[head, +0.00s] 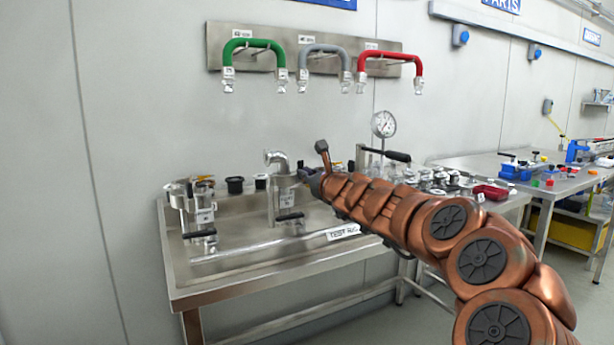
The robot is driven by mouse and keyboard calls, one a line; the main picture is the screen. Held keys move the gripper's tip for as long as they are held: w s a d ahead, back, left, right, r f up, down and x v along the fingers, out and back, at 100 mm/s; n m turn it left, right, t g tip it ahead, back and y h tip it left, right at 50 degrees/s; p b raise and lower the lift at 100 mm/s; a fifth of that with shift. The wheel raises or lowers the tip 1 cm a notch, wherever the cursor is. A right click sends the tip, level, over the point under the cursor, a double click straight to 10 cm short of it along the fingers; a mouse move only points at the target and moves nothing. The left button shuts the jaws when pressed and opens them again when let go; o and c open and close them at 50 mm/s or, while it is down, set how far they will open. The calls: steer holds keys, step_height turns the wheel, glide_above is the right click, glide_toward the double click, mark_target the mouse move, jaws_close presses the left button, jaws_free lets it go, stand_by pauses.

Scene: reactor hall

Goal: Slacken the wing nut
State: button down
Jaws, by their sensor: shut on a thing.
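My copper arm reaches from the lower right, and its dark gripper (307,174) is at the right side of a silver elbow pipe fitting (276,160) on the test rig bench (235,262). The fingers are small here and meet the fitting around its clamp joint, shut on a small part there that appears to be the wing nut. The wing nut itself is hidden by the fingers. The fitting stands upright, with a black-handled valve (290,216) low on its right side.
Another pipe stand (203,215) with a black handle is at the left of the bench. Green (254,44), grey (325,50) and red (391,60) hoses hang on the wall above. A pressure gauge (383,124) and black lever (398,156) stand behind my arm.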

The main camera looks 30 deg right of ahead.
steer(key=c, duration=1.6)
jaws_free()
steer(key=shift+s, duration=0.15)
steer(key=shift+s+a, duration=0.15)
steer(key=shift+s, duration=1.8)
steer(key=shift+s+a, duration=0.2)
steer(key=shift+s, duration=1.75)
steer(key=shift+s+a, duration=0.15)
steer(key=shift+s, duration=1.8)
